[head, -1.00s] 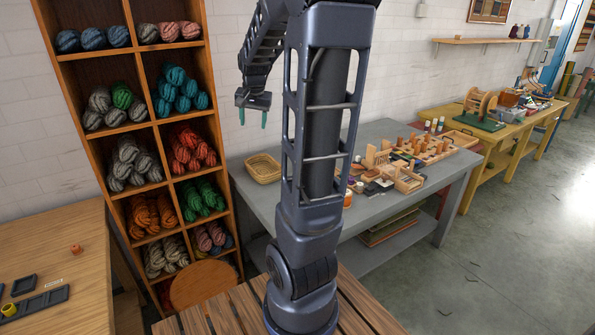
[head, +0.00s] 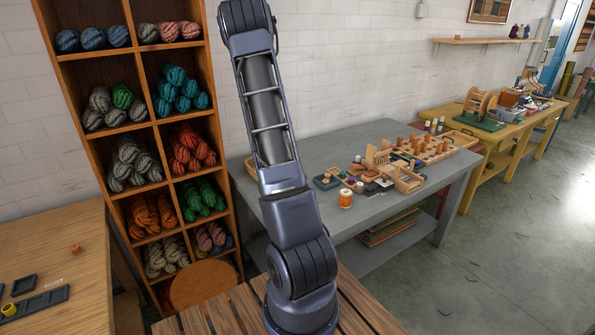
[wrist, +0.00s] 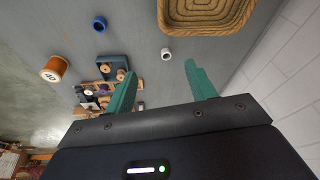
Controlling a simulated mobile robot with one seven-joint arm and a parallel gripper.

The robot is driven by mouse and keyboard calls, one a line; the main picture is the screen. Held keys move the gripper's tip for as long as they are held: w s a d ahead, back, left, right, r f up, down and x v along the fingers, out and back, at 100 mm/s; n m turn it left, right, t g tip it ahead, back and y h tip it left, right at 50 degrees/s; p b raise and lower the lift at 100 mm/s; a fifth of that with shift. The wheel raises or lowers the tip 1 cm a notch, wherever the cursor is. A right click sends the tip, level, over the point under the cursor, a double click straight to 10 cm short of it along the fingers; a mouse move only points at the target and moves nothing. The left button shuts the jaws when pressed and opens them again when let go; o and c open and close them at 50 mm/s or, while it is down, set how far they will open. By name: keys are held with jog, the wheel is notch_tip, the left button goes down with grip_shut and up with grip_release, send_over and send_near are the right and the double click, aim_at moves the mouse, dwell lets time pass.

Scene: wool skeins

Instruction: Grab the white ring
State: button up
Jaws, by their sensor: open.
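The white ring (wrist: 166,54) is small and lies on the grey table top in the wrist view, near the basket's edge. My gripper (wrist: 159,74) is open, with its two green fingers apart and nothing between them. The ring shows just past the fingertips, within the gap between them and nearer the right finger. How far above the table the fingers are is hard to tell. In the head view I cannot make out the ring, and my gripper is out of sight; my arm covers part of the table.
A woven basket (wrist: 205,28) lies close to the ring. A blue ring (wrist: 99,24), an orange spool (wrist: 54,69) and a blue tray with wooden pieces (wrist: 112,68) are on the same table. A white wall (wrist: 292,70) rises at the right. A shelf of wool skeins (head: 153,121) stands left of my arm.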

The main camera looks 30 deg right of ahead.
jog(key=w+d+f+m, duration=0.1)
jog(key=d+f, duration=0.3)
jog(key=f, duration=0.3)
jog(key=w+d+f+h, duration=0.1)
jog(key=w+d+f, duration=0.1)
jog(key=d+f, duration=0.3)
jog(key=w+d+f+m+g, duration=0.1)
jog(key=d+f, duration=0.3)
jog(key=f, duration=0.6)
jog(key=shift+w+d+m, duration=0.2)
jog(key=shift+w+m, duration=0.1)
jog(key=shift+w, duration=0.15)
jog(key=shift+r, duration=0.1)
jog(key=c, duration=1)
